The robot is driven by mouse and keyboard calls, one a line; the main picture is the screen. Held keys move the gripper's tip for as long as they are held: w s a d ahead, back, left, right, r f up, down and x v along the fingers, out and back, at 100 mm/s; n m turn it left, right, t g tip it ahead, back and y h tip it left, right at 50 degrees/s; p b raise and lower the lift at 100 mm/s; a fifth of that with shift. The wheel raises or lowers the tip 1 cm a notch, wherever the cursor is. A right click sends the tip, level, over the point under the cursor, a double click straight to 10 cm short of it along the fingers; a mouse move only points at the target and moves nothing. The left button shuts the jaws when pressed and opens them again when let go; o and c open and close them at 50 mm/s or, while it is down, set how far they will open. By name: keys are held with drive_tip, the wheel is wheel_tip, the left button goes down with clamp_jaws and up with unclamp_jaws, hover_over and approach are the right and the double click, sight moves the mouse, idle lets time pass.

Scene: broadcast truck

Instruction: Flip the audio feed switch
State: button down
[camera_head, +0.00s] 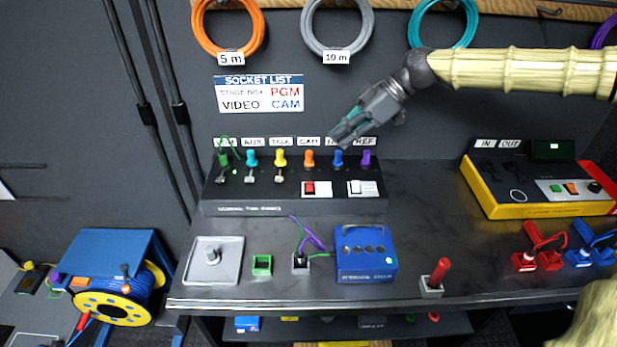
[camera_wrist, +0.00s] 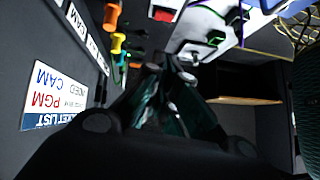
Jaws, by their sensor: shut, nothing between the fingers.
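The black switch panel (camera_head: 290,207) stands at the back of the bench. It carries a row of coloured connectors, small toggles under the left ones, a red rocker switch (camera_head: 312,188) and a white rocker switch (camera_head: 361,188). I cannot read which switch is the audio feed. My gripper (camera_head: 342,136) is shut and empty, above and behind the panel's right half near its top labels, apart from the switches. In the wrist view, my fingertips (camera_wrist: 172,66) are together; the red rocker (camera_wrist: 163,14) shows near the top edge.
A yellow-black box (camera_head: 487,203) stands to the right. A grey plate with a knob (camera_head: 210,262), a blue box (camera_head: 364,265) and a red-handled lever (camera_head: 438,274) line the bench front. The socket list sign (camera_head: 259,93) hangs behind. Bare bench lies right of the panel.

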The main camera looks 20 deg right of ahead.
drive_tip(key=shift+a, duration=0.1)
drive_tip(key=p, duration=0.1)
hover_over(312, 187)
drive_tip(key=f, duration=0.6)
drive_tip(key=shift+w+d+f, duration=0.2)
drive_tip(key=shift+w+f, duration=0.05)
drive_tip(key=shift+f, duration=0.15)
drive_tip(key=shift+a+f+p, duration=0.15)
drive_tip(key=shift+f+p, duration=0.15)
drive_tip(key=shift+f, duration=0.6)
drive_tip(key=shift+s+f, duration=0.2)
drive_tip(key=shift+f, duration=0.95)
drive_tip(key=shift+f, duration=0.1)
